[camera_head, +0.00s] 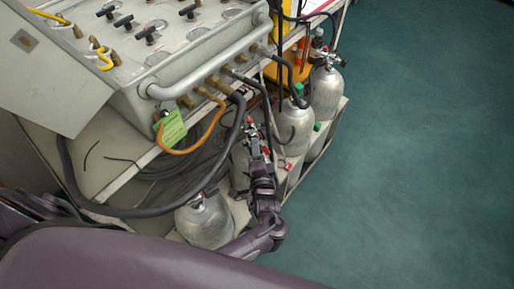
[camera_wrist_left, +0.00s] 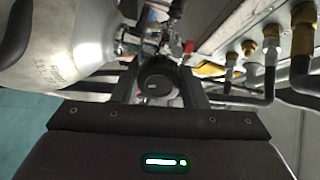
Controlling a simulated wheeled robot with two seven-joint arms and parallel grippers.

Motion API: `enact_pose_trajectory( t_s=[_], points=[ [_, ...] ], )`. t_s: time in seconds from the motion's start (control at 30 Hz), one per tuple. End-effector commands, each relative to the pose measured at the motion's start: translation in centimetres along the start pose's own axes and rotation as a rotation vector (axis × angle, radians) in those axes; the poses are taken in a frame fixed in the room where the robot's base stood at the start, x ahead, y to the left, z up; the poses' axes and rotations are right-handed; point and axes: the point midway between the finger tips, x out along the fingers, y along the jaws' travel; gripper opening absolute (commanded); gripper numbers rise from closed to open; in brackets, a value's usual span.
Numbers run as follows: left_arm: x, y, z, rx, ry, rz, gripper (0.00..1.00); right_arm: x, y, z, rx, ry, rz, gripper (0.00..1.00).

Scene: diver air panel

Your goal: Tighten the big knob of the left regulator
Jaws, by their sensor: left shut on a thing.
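The big knob (camera_wrist_left: 158,86) is round and black and sits between the fingers of my left gripper (camera_wrist_left: 157,92) in the left wrist view. The gripper is shut on it. The regulator (camera_wrist_left: 150,42), metal with a small red part (camera_wrist_left: 188,47), lies just beyond the knob beside a silver cylinder (camera_wrist_left: 62,42). In the head view my left gripper (camera_head: 257,153) reaches up to the regulator among the cylinders, and it hides the knob there. My right gripper is not in view.
The grey air panel (camera_head: 185,45) with black T-handles stands above left. Black hoses and an orange hose (camera_head: 190,148) hang close to the gripper. Silver cylinders (camera_head: 205,222) (camera_head: 296,128) (camera_head: 326,92) stand on the low shelf. The green floor (camera_head: 420,150) at right is clear.

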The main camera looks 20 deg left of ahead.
Motion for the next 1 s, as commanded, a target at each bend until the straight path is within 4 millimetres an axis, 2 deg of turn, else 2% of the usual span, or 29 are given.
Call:
enact_pose_trajectory(
  t_s=[0.5,0.53,0.67,1.0],
  points=[
    [-0.04,0.12,0.08,0.025,-0.002,0.003,0.16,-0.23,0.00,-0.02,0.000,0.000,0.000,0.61],
    [-0.04,0.12,0.08,0.025,-0.002,0.003,0.42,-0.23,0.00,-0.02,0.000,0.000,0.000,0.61],
    [-0.04,0.10,0.07,0.025,-0.002,0.003,0.59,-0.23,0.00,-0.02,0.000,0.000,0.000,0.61],
    [-0.32,0.09,0.04,0.023,-0.002,0.003,0.61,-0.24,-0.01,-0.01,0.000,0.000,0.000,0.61]
  ],
)
